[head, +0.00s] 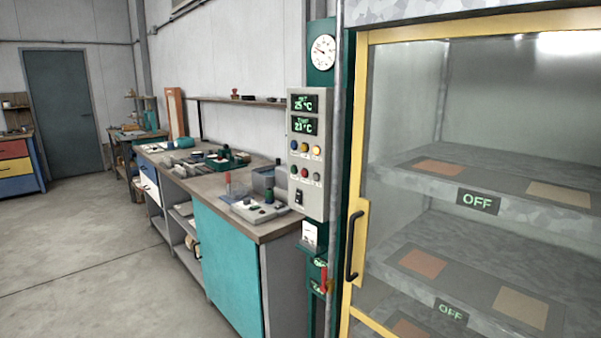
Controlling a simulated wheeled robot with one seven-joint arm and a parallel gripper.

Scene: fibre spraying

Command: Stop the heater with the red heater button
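The grey control panel (308,205) is mounted on the teal post left of the glass-fronted cabinet. A small red button (304,173) is in the middle of its lower button row, between a green button (293,169) and a grey one (316,176). The label under the red button is too small to read. Above the buttons are two lit displays (304,126); the upper reads about 25 °C, the lower about 21 or 23 °C. Signs (479,201) on the cabinet shelves read OFF. My gripper is not in view.
The cabinet's yellow-framed glass door (356,245) is closed, with a black handle (353,246). A cluttered workbench (262,232) stands left of the panel. A red lever (323,279) is below the panel. The floor at left is clear.

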